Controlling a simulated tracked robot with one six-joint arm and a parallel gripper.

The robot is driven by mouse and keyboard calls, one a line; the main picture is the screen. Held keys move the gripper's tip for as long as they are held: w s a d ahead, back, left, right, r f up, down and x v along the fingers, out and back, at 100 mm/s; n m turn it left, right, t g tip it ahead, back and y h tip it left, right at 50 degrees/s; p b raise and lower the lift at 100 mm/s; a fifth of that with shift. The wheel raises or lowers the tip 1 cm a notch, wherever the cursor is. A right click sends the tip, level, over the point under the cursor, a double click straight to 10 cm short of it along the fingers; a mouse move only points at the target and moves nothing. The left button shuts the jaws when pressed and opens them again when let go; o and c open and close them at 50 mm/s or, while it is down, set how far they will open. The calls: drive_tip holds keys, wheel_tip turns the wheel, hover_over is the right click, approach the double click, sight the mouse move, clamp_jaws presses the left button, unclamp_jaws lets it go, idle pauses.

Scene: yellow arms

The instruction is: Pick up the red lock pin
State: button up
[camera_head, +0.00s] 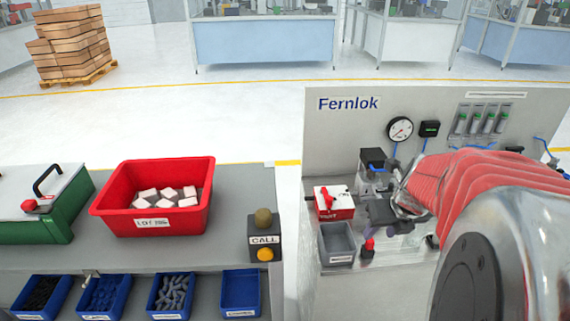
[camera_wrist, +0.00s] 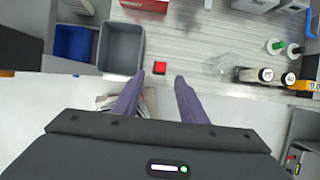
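The small red lock pin (camera_head: 369,245) stands on the bench of the Fernlok station, beside the right wall of a grey bin (camera_head: 337,259). In the head view my gripper (camera_head: 384,216) is a dark shape above and behind the pin. The height between fingertips and pin is hard to tell.
A red and white box (camera_head: 335,214) with a red handle sits behind the grey bin. A gauge panel (camera_head: 345,140) stands behind.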

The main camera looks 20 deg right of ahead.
sight(371, 240)
drive_tip(key=shift+x, duration=0.95)
drive_tip(key=shift+x, duration=2.6)
drive_tip(key=shift+w+d, duration=0.1)
drive_tip(key=shift+w, duration=0.05)
drive_tip(key=shift+c, duration=0.4)
clamp_jaws()
